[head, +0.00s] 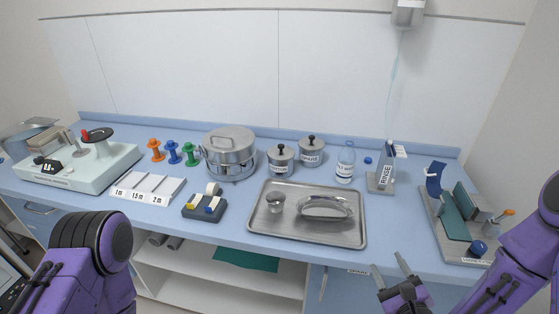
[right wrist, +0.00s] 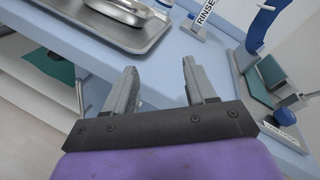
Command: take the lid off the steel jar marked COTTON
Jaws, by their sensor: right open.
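Two steel jars with black-knobbed lids stand on the blue counter in the head view, behind the steel tray. The front left jar (head: 280,161) and the back right jar (head: 311,152) each have a lid on and a white label. The lettering is too small to tell surely which reads COTTON. My right gripper (head: 388,264) is open and empty, low in front of the counter's edge, well to the right of and nearer than the jars. Its two fingers (right wrist: 159,72) also show apart in the right wrist view. My left arm shows at lower left, but its gripper is out of view.
A bottle (head: 345,162) and a RINSE sign (head: 387,172) stand right. An instrument rack (head: 447,238) is at far right.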

